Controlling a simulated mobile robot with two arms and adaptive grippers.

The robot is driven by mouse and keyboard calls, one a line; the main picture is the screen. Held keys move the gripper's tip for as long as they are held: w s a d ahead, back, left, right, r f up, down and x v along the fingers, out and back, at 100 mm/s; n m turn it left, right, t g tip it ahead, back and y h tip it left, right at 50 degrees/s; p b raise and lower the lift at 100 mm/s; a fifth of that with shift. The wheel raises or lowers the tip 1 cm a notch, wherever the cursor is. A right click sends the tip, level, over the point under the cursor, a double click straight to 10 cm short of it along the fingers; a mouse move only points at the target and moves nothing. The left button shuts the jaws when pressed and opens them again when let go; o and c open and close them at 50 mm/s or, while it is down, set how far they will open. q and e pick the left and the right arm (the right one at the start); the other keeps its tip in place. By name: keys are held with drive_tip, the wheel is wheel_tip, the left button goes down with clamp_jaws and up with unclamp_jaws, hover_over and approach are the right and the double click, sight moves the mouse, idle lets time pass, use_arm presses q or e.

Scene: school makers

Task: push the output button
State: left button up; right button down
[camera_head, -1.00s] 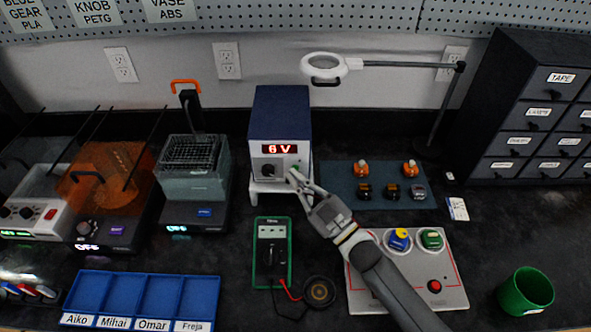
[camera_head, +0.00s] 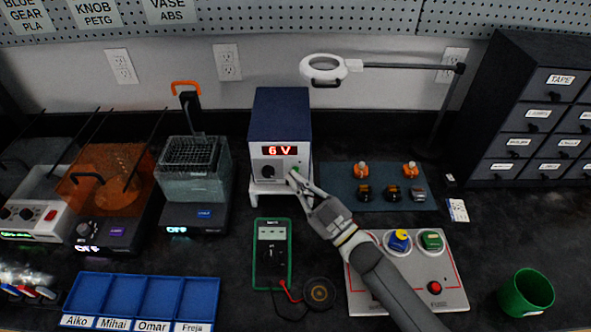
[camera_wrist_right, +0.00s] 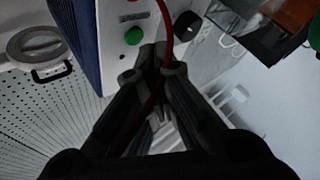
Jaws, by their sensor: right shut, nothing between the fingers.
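The power supply (camera_head: 280,120) is a blue box with a pale front, a lit red "6 V" display (camera_head: 279,150) and a black knob (camera_head: 268,171). A green button on its front shows in the right wrist view (camera_wrist_right: 133,36), likely the output button; a small label sits above it. My right gripper (camera_head: 294,179) is shut and empty, its fingertips close in front of the lower right of the panel. In the wrist view the fingertips (camera_wrist_right: 152,60) are just beside the button; I cannot tell whether they touch it. My left gripper is not in view.
A red cable (camera_wrist_right: 165,35) crosses in front of the fingers. A green multimeter (camera_head: 258,255) and a grey panel (camera_head: 455,290) with colored buttons lie in front. A blue mat (camera_head: 340,187) with small parts is to the right. A magnifier lamp (camera_head: 323,67) stands behind.

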drive_tip(key=shift+w, duration=0.1)
drive_tip(key=shift+w, duration=0.4)
drive_tip(key=shift+w, duration=0.1)
idle(0.7)
drive_tip(key=shift+s, duration=0.65)
drive_tip(key=s+p, duration=0.2)
drive_tip(key=s, duration=0.4)
drive_tip(key=shift+p, duration=0.3)
idle(0.4)
